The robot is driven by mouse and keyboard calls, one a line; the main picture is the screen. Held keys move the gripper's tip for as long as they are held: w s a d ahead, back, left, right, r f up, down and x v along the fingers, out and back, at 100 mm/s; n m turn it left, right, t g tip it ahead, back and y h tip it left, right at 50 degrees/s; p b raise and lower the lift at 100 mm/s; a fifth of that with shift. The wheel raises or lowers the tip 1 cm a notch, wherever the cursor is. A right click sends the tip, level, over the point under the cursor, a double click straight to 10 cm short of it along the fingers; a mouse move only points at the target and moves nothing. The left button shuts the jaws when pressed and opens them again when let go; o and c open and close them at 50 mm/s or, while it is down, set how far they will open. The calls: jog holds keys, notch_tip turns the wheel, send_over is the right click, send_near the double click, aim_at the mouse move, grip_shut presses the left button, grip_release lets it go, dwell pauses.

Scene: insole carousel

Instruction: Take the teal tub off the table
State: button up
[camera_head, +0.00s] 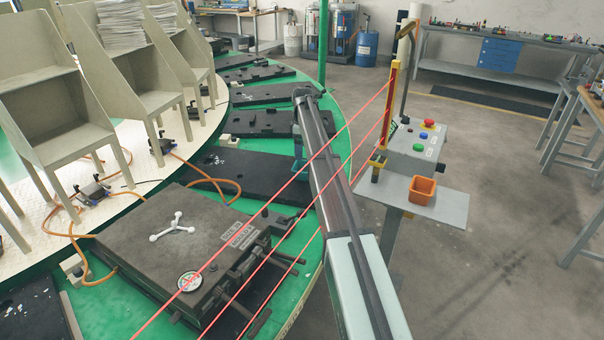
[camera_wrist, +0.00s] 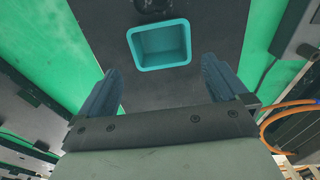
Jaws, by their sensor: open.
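The teal tub (camera_wrist: 160,47) is square and open-topped, and looks empty. In the wrist view it rests on a dark plate, ahead of my fingertips and roughly centred between them. My gripper (camera_wrist: 160,82) is open and empty, its two blue fingers apart and not touching the tub. The green round table (camera_head: 290,318) carries several dark plates.
An orange tub (camera_head: 421,190) stands on the grey stand (camera_head: 449,208) beside the control box (camera_head: 415,148). Red beams cross the front of the table by the yellow post (camera_head: 380,150). A dark mould (camera_head: 185,245) lies near left, with orange hoses.

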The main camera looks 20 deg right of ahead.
aim_at(302, 168)
notch_tip(302, 168, down, 10)
jog(key=shift+f, duration=0.2)
dwell(0.4)
jog(key=shift+c, duration=0.2)
jog(key=c, duration=0.6)
